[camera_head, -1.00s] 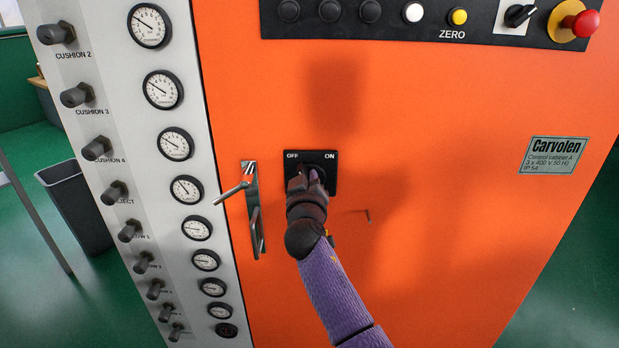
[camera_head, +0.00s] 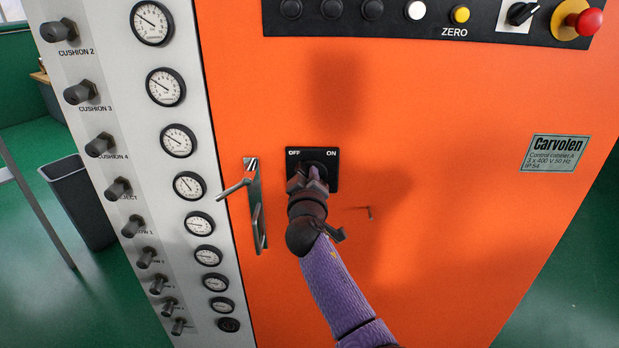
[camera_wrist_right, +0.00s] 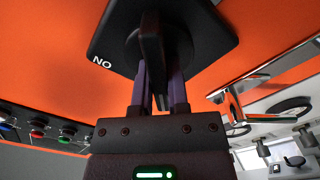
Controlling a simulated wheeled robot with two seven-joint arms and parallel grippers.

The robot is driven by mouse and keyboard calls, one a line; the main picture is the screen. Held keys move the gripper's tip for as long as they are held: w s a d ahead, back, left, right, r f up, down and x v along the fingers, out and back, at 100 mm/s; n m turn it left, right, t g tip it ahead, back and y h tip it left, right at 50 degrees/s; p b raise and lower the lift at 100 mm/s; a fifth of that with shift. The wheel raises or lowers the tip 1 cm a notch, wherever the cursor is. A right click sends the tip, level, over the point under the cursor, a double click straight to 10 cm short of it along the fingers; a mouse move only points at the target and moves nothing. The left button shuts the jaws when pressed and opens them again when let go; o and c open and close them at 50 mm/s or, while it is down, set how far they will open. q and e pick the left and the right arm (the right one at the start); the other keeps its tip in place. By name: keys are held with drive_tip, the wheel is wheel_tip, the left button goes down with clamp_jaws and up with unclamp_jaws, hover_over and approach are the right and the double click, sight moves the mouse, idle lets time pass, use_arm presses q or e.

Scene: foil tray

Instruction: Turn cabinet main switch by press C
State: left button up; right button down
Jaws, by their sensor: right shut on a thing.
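The main switch (camera_head: 330,157) is a black square plate marked OFF at left and ON at right, on the orange cabinet door (camera_head: 450,230). My right gripper (camera_head: 312,178) is at the switch, shut on its knob, and covers most of it in the head view. In the right wrist view the black switch knob (camera_wrist_right: 151,50) stands between the two purple fingers of the right gripper (camera_wrist_right: 155,90). The plate's ON mark shows upside down there. My left gripper is not in view.
A metal door handle (camera_head: 255,205) sticks out just left of the switch. A panel with buttons, a selector and a red emergency stop (camera_head: 590,21) runs above. Gauges and knobs line the grey column (camera_head: 215,315) at left. The door right of the switch is mostly clear.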

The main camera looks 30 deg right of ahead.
drive_tip(key=c, duration=0.6)
unclamp_jaws()
drive_tip(key=shift+a, duration=0.1)
drive_tip(key=shift+s+a, duration=0.2)
drive_tip(key=shift+s, duration=0.1)
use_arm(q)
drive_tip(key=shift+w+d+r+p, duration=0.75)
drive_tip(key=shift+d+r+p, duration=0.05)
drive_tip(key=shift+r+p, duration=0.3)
use_arm(e)
drive_tip(key=v, duration=0.9)
drive_tip(key=shift+s, duration=0.1)
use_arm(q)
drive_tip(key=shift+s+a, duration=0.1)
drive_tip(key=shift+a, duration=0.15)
